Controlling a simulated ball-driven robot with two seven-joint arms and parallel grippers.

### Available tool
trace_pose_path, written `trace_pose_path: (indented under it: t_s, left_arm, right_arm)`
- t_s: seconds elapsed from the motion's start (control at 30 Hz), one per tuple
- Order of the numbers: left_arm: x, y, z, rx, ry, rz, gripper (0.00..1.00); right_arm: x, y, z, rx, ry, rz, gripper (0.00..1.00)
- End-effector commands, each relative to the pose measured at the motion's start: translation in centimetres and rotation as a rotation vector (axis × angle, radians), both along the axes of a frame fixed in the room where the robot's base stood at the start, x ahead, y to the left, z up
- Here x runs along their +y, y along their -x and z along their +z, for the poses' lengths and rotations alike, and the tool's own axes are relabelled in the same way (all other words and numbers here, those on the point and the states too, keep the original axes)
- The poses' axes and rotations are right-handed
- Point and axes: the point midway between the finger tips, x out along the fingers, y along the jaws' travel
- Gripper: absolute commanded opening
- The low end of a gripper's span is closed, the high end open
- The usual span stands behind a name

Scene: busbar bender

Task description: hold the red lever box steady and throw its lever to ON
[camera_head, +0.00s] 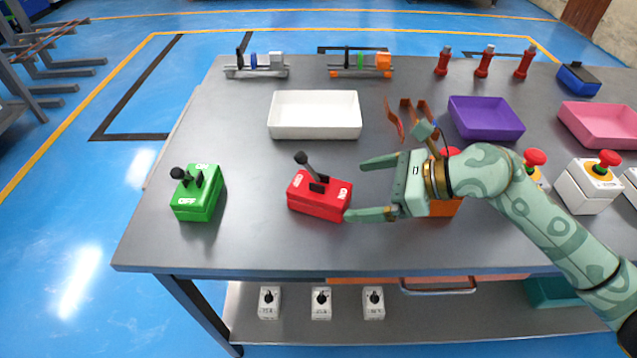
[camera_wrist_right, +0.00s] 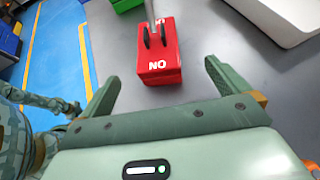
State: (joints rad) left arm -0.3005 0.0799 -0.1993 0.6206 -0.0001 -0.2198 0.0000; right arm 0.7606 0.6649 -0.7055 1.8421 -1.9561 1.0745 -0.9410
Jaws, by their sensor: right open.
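The red lever box (camera_head: 318,202) stands upright on the grey table, left of my right gripper. Its dark lever (camera_head: 306,165) leans to the left in the head view. In the wrist view the box (camera_wrist_right: 160,66) shows an upside-down ON on its near end, and the lever leans away from it. My right gripper (camera_head: 357,188) is open and empty, facing the box's right end. The nearer finger's tip is close to the box's front right corner; contact cannot be told. My left arm seems to show at the wrist view's left edge; its jaws are unclear.
A green lever box (camera_head: 197,196) marked OFF stands to the left, with clear table between. A white tray (camera_head: 315,116) lies behind the red box. Bent copper pieces (camera_head: 405,112) and a purple tray (camera_head: 486,120) lie behind my right gripper.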

Motion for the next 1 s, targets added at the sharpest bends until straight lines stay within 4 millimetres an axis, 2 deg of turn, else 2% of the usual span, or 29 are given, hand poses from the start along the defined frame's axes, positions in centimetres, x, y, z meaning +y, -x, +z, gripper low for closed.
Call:
trace_pose_path:
  t_s: [0.2,0.5,0.7,0.97,1.0]
  left_arm:
    - [0.0,1.0,-1.1,0.021,-0.001,-0.001,0.00]
    - [0.0,1.0,-1.7,0.023,0.000,-0.001,0.00]
    - [0.0,0.9,-1.8,0.021,0.000,-0.001,0.00]
    - [-0.1,0.8,-1.8,0.019,0.001,-0.001,0.00]
    - [-0.1,0.8,-1.8,0.019,0.001,-0.001,0.00]
  right_arm:
    - [3.1,-0.9,-2.1,0.004,-0.004,0.002,1.00]
    - [6.5,-2.0,-3.8,0.002,-0.003,-0.001,1.00]
    - [7.4,-2.3,-4.3,0.001,0.000,0.000,1.00]
    - [7.4,-2.3,-4.3,0.001,-0.001,-0.001,1.00]
    - [7.4,-2.3,-4.3,0.001,-0.001,-0.001,0.92]
